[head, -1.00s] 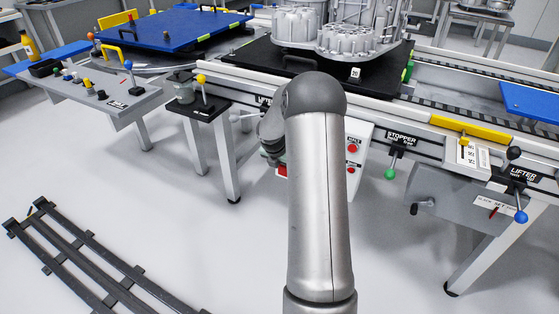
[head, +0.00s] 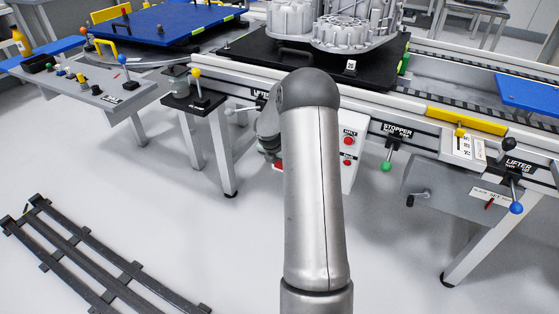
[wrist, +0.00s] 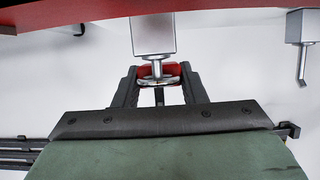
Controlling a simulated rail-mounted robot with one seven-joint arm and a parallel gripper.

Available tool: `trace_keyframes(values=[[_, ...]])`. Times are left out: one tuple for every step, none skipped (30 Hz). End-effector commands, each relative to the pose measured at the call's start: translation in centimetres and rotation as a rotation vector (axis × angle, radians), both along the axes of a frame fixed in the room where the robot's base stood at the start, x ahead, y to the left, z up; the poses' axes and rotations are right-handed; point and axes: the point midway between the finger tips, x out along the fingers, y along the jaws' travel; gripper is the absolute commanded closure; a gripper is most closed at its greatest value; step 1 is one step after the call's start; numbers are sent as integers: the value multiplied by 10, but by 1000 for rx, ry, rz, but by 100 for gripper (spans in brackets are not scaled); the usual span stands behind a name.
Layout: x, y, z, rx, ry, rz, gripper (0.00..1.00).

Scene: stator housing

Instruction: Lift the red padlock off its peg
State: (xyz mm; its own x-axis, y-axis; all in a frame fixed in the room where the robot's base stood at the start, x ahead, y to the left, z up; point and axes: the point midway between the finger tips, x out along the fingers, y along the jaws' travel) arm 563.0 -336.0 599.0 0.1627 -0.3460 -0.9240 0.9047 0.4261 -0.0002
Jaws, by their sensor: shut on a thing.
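In the wrist view the red padlock (wrist: 147,72) shows as a small red body between my gripper's dark fingertips (wrist: 159,84), with a curved metal shackle across it. My gripper is shut on it. A grey metal block (wrist: 153,36) stands directly beyond the padlock; I cannot tell whether the shackle is still around a peg there. In the head view my arm hides the fingertips and the padlock.
A white control box (head: 350,158) with red buttons stands just right of my arm. A green-knobbed stopper lever (head: 386,165) and a blue-knobbed lifter lever (head: 516,208) hang further right. A red panel edge (wrist: 230,6) crosses the wrist view's top.

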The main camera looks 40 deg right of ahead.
Motion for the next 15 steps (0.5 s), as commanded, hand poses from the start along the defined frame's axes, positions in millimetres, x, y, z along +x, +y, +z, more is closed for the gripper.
trace_keyframes(values=[[0, 1, 5, -1, -1, 0, 87], [0, 1, 6, -1, -1, 1, 87], [0, 2, 8, -1, -1, 1, 87], [0, 2, 9, -1, -1, 1, 87], [-1, 2, 10, -1, -1, 1, 87], [-1, 3, 10, -1, -1, 0, 87], [-1, 3, 10, -1, -1, 0, 87], [-1, 3, 10, -1, -1, 0, 87], [-1, 3, 10, -1, -1, 0, 87], [-1, 3, 9, -1, -1, 0, 87], [-1, 3, 9, -1, -1, 0, 87], [-1, 3, 9, -1, -1, 0, 87], [-1, 3, 9, -1, -1, 0, 87], [-1, 3, 9, -1, -1, 0, 87], [-1, 3, 9, -1, -1, 0, 87]])
